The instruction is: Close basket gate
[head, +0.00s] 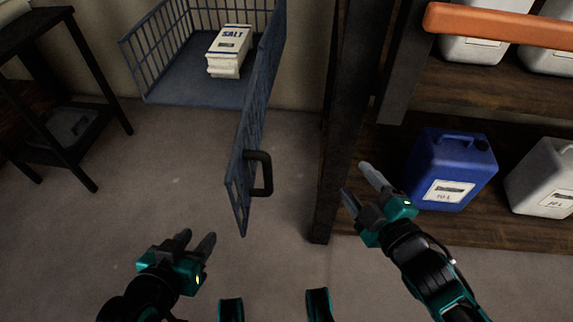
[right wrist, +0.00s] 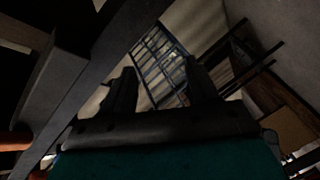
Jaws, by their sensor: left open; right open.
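The blue basket (head: 195,92) stands by the wall at the upper left, with a salt bag (head: 230,52) inside. Its barred gate (head: 262,90) stands open, swung out towards me, with a dark handle (head: 266,175) on its right face. My left gripper (head: 201,238) is open and empty, below and left of the gate's near end. My right gripper (head: 357,182) is open and empty, right of the handle and apart from it, close to the shelf post. In the right wrist view blue bars (right wrist: 160,62) show between and beyond the fingers (right wrist: 158,80); which part they belong to is unclear.
A dark shelf post (head: 340,130) stands between the gate and my right gripper's shelf side. The shelf holds a blue canister (head: 452,170) and white canisters (head: 543,178), with an orange beam (head: 500,24) above. A dark stand (head: 50,75) is at left. The floor around the gate is clear.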

